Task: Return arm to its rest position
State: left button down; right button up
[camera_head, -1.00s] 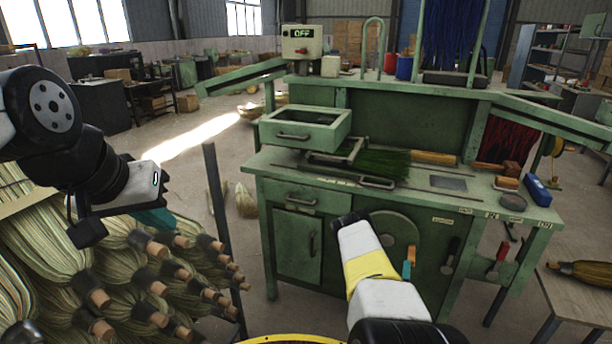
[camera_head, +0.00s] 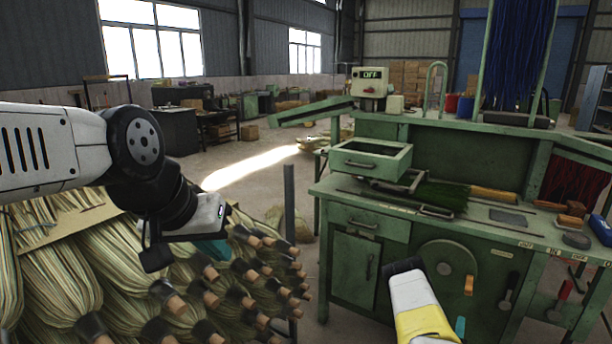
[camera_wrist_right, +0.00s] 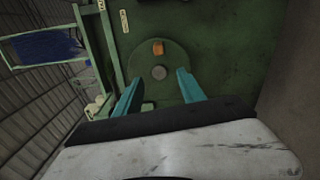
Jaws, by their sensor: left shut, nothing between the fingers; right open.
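My left gripper (camera_head: 212,248) hangs at the left in the head view, over the bundles of pale broom fibre. Its teal fingers are shut and empty, partly hidden by the wrist. My right arm (camera_head: 418,312) comes up from the bottom of the head view, in front of the green bench. One teal finger (camera_head: 460,327) shows beside it. In the right wrist view my right gripper (camera_wrist_right: 157,88) is open and empty. Its two fingers point toward the bench's round green disc (camera_wrist_right: 161,62) with an orange knob (camera_wrist_right: 158,48). No contact with the disc is visible.
A broom with green bristles (camera_head: 440,195) and a wooden handle lies on the green bench (camera_head: 480,225). An open drawer box (camera_head: 371,160) and a control box reading OFF (camera_head: 369,89) stand there. A dark post (camera_head: 290,215) rises between the fibre bundles (camera_head: 125,275) and bench.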

jog(key=w+a+r+m+g, duration=0.1)
jog(key=w+r+m+g, duration=0.1)
jog(key=w+r+m, duration=0.45)
jog(key=w+a+r+m+g, duration=0.1)
jog(key=w+r+m+g, duration=0.2)
jog(key=r, duration=0.7)
jog(key=w+a+r+m+y, duration=0.1)
jog(key=a+r+m+y, duration=0.35)
jog(key=a+r, duration=0.95)
jog(key=s+a+r+y, duration=0.5)
jog(key=s+a+r, duration=0.25)
jog(key=r, duration=0.35)
jog(key=s+a+r+g+y, duration=0.1)
jog(key=s+a+r, duration=0.3)
jog(key=s, duration=0.9)
jog(key=s+a+r+n+g+y, duration=0.1)
jog(key=s+a+r+g, duration=0.2)
jog(key=s+a, duration=0.4)
jog(key=s, duration=0.6)
jog(key=shift+s+r, duration=0.2)
jog(key=shift+r, duration=0.2)
